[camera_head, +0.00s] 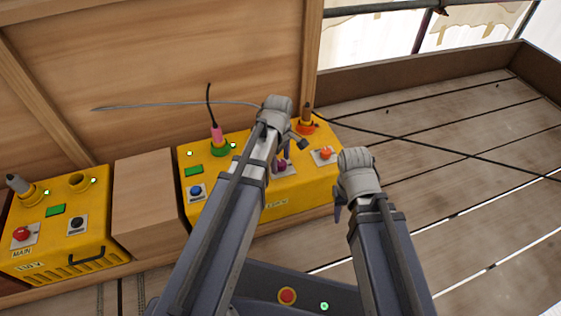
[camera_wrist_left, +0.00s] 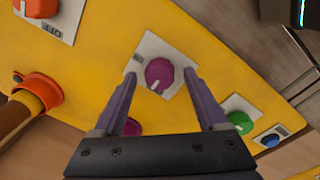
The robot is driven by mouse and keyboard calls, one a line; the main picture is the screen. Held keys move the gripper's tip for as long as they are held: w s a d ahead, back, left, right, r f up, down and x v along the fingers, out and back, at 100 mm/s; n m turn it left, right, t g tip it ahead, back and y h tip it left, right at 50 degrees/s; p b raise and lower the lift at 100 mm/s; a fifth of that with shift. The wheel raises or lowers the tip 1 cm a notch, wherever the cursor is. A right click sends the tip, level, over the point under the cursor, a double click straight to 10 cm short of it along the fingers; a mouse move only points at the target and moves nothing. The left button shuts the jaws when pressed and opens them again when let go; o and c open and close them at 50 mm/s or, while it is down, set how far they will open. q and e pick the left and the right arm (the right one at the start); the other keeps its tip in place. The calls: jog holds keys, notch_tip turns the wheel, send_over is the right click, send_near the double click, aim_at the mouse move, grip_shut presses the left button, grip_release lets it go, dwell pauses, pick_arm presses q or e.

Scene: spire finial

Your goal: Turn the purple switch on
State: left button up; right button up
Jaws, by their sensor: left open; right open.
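The purple switch (camera_wrist_left: 159,74) is a round knob with a white pointer line on a white plate, on the face of a yellow box (camera_head: 315,190). In the left wrist view my left gripper (camera_wrist_left: 161,76) is open, with one finger on each side of the knob; I see gaps and no clear contact. In the head view my left arm partly covers the switch (camera_head: 279,168), and the left gripper (camera_head: 285,152) shows just above it. My right gripper (camera_head: 338,206) is mostly hidden by its own wrist, right of the box's front, holding nothing visible.
A cable (camera_head: 430,145) crosses the deck. A second yellow box (camera_head: 60,225) stands left, past a wooden block (camera_head: 150,200). The right deck is mostly clear.

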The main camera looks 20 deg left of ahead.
pick_arm(q)
grip_shut()
dwell(0.4)
jog(key=shift+m, duration=0.3)
jog(key=m, duration=0.3)
jog(key=shift+m, duration=0.4)
jog(key=m, duration=0.9)
jog(key=shift+w+g, duration=0.1)
jog(key=shift+g, duration=0.2)
jog(key=shift+m, duration=2.2)
